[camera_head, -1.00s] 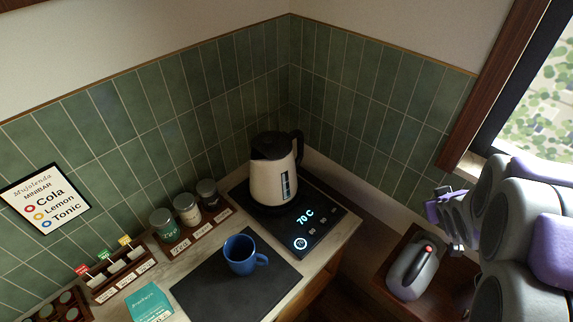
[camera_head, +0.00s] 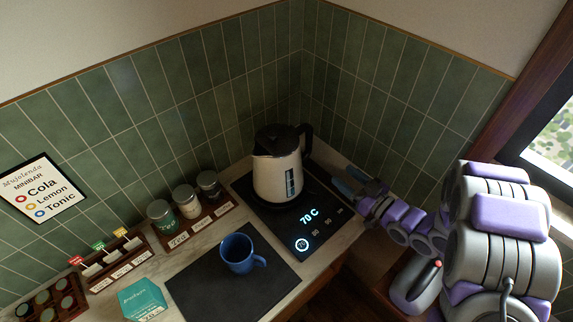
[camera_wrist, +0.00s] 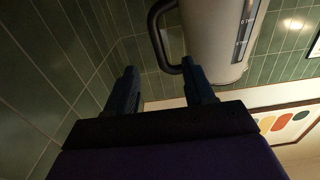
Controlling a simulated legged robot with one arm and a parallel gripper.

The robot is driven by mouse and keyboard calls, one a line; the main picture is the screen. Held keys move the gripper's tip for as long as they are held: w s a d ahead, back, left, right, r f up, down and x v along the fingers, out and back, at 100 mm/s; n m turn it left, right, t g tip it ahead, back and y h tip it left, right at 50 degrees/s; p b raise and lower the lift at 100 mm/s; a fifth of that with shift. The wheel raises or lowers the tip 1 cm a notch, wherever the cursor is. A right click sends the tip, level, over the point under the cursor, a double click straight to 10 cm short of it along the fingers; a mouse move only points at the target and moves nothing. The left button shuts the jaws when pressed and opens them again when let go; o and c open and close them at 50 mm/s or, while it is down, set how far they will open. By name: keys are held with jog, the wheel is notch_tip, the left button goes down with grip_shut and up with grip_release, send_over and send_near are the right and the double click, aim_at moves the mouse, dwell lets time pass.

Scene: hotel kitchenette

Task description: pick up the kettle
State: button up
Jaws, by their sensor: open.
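The kettle (camera_head: 277,176) is cream with a black lid and a black handle (camera_head: 306,139) on its right side. It stands upright on the black base with a lit display (camera_head: 311,216) reading 70 C, in the counter corner. My gripper (camera_head: 354,183) is to the right of the kettle, apart from it, open and empty. In the wrist view my gripper (camera_wrist: 160,88) has its two fingers spread, with the kettle body (camera_wrist: 218,40) and the black handle (camera_wrist: 157,35) just beyond the fingertips.
A blue mug (camera_head: 238,253) stands on a dark mat (camera_head: 205,288) in front of the kettle. Several jars (camera_head: 186,200) stand in a wooden rack at left, near a teal box (camera_head: 142,300). Tiled walls (camera_head: 345,60) close in the corner behind the kettle.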

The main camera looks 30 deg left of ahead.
jog(key=b, duration=0.2)
send_near(309, 143)
jog(key=a, duration=0.1)
jog(key=w+a+f, duration=0.1)
jog(key=a, duration=0.1)
jog(key=w+a+f, duration=0.1)
jog(key=shift+a+f, duration=0.25)
jog(key=shift+a, duration=0.1)
jog(key=shift+w+r+b+x, duration=0.2)
jog(key=shift+b+x, duration=0.1)
jog(key=shift+x, duration=0.7)
jog(key=shift+w+r+b+x, duration=0.1)
jog(key=shift+r+b+x, duration=0.15)
jog(key=shift+x, duration=0.75)
jog(key=shift+w+r+b+x, duration=0.15)
jog(key=shift+b+x, duration=0.2)
jog(key=shift+x, duration=0.65)
jog(key=shift+d, duration=0.2)
jog(key=shift+s, duration=0.1)
grip_shut()
